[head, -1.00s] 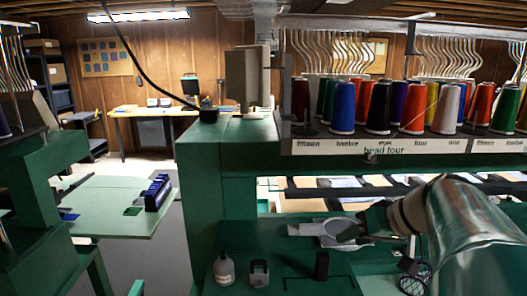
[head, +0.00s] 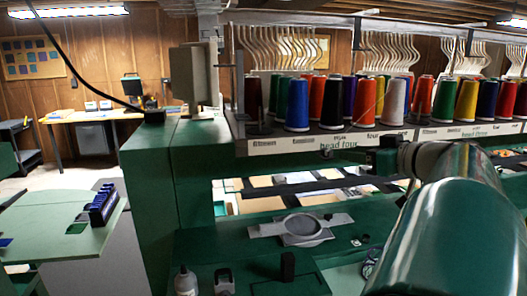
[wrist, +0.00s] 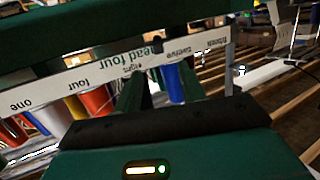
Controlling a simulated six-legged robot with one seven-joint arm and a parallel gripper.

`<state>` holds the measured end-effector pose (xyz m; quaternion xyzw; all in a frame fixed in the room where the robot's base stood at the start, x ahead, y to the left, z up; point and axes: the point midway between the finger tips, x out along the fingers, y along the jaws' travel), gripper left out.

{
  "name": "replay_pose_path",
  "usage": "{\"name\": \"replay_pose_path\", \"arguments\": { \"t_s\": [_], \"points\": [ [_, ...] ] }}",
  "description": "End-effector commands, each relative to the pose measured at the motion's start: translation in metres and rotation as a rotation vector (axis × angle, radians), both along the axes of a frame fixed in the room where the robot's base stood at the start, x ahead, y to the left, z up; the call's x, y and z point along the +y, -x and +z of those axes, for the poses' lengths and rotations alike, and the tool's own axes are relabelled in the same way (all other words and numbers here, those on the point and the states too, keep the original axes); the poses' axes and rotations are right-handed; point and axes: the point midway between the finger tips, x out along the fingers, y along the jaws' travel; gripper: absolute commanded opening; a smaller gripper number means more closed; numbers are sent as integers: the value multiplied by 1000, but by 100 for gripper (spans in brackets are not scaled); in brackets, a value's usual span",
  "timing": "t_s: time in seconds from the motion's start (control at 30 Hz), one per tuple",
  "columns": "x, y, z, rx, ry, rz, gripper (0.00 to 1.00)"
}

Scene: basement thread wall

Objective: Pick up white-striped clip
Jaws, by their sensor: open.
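My gripper (wrist: 158,78) is open and empty in the wrist view, its two dark fingers pointing toward the thread rack. In the head view its dark end (head: 385,160) is raised in front of the rack's label strip, above the green bench. Two small black-and-white pieces lie on the bench right of the grey hoop; the nearer one (head: 356,242) could be the white-striped clip, but it is too small to be sure. My gripper is well above them and touches nothing. The wrist view does not show these pieces.
A grey hoop plate (head: 303,229) lies on the green bench. A bottle (head: 185,281), a dark holder (head: 224,282) and a black block (head: 287,266) stand along its front. Thread cones (head: 297,105) stand on the rack (head: 300,146) behind. A pale green table (head: 55,232) is at left.

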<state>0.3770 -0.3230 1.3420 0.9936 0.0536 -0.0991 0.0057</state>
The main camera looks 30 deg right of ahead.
Motion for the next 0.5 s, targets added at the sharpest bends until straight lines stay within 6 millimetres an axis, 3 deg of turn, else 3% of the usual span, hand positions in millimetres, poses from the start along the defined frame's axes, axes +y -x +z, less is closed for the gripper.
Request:
{"name": "replay_pose_path", "arguments": {
  "t_s": [0.5],
  "points": [
    [5,-54,-11,1,-2,-1,40]
  ]
}}
